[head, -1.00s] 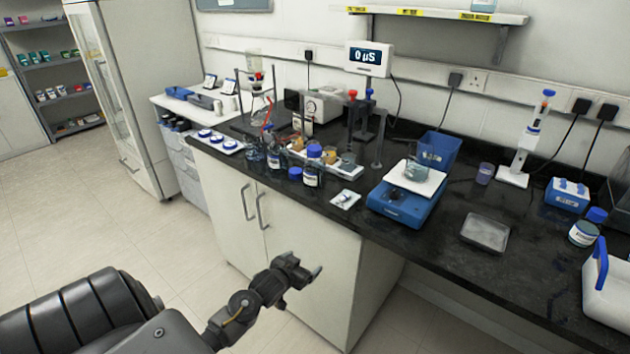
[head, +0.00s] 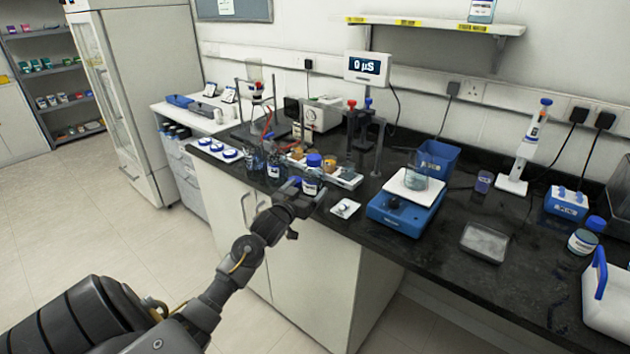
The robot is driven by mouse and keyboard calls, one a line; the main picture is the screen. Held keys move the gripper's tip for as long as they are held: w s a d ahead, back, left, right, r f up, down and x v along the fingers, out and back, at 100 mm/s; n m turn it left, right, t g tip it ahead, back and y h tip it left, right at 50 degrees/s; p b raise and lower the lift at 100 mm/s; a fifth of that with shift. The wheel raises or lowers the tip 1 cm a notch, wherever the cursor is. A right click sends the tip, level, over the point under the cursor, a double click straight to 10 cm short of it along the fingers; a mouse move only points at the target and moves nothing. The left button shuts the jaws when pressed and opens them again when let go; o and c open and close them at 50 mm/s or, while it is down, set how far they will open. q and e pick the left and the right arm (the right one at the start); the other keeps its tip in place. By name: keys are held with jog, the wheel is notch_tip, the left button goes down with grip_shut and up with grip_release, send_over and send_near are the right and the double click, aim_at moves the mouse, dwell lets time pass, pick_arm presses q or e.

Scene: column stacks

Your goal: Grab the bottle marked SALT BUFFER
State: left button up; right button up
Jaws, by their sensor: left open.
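A clear bottle with a blue cap and white label (head: 312,174) stands near the front edge of the bench. Its label is too small to read, so I cannot tell if it says SALT BUFFER. My left gripper (head: 308,190) is open at the bench edge, right in front of this bottle and overlapping its lower part; I cannot tell if they touch. Another labelled bottle (head: 274,168) stands just to its left. A third blue-capped bottle (head: 584,238) stands at the far right, and one more (head: 481,10) is on the wall shelf. My right gripper is out of view.
A blue balance (head: 400,212) with a beaker stands right of the gripper, with a small white tray (head: 345,208) between. Bare bench (head: 450,265) lies at the front right.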

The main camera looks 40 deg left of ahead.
aim_at(314, 179)
pick_arm(q)
jog(key=shift+w+a+r, duration=0.1)
jog(key=shift+w+r, duration=0.05)
jog(key=shift+w, duration=0.2)
jog(key=p+x, duration=0.1)
jog(key=x, duration=0.4)
jog(key=shift+s, duration=0.1)
jog(key=shift+c, duration=0.5)
jog(key=c, duration=1.2)
jog(key=shift+r, duration=0.1)
jog(key=shift+c, duration=0.3)
